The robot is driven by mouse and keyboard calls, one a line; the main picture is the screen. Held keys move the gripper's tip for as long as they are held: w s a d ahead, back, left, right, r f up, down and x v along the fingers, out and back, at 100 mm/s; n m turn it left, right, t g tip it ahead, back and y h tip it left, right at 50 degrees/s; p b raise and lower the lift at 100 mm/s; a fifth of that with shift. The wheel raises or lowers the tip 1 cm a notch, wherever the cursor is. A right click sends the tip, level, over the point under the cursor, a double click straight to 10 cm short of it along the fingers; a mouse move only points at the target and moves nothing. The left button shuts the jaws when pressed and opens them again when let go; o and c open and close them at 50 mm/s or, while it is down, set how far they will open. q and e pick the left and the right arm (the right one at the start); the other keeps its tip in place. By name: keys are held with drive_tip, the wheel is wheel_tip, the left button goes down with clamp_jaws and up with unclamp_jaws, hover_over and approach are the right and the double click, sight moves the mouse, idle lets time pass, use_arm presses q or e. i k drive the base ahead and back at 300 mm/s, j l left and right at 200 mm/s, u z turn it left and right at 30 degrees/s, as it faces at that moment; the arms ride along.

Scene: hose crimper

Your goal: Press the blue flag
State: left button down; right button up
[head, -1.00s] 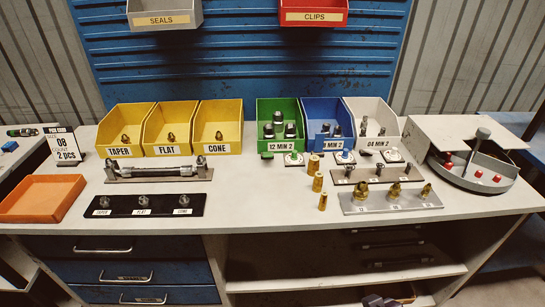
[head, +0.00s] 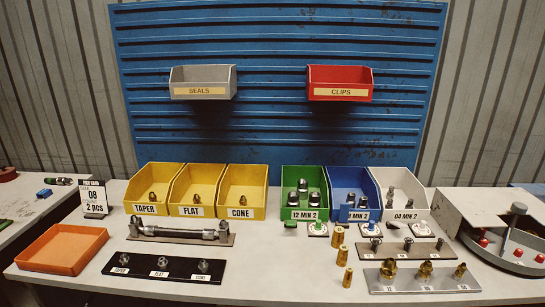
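A small blue piece (head: 372,226), which looks like the blue flag, sits on a white square plate in front of the blue bin (head: 352,203). Its exact shape is too small to tell, and whether it is pressed cannot be seen. A matching green piece (head: 318,225) stands to its left in front of the green bin, and a pale one (head: 421,226) to its right in front of the white bin. Neither of my grippers is in view.
Brass sleeves (head: 348,277) stand just in front of the small plates. A grey plate with brass fittings (head: 420,280) lies at the front right. A round tray with a lever (head: 510,240) stands at the far right. Yellow bins (head: 195,200) stand left; an orange tray (head: 62,250) lies front left.

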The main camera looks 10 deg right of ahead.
sight(344, 209)
drive_tip(key=z, duration=1.25)
drive_tip(key=l+z, duration=0.1)
drive_tip(key=l, duration=0.45)
drive_tip(key=k+l+z, duration=0.15)
drive_tip(key=l, duration=0.45)
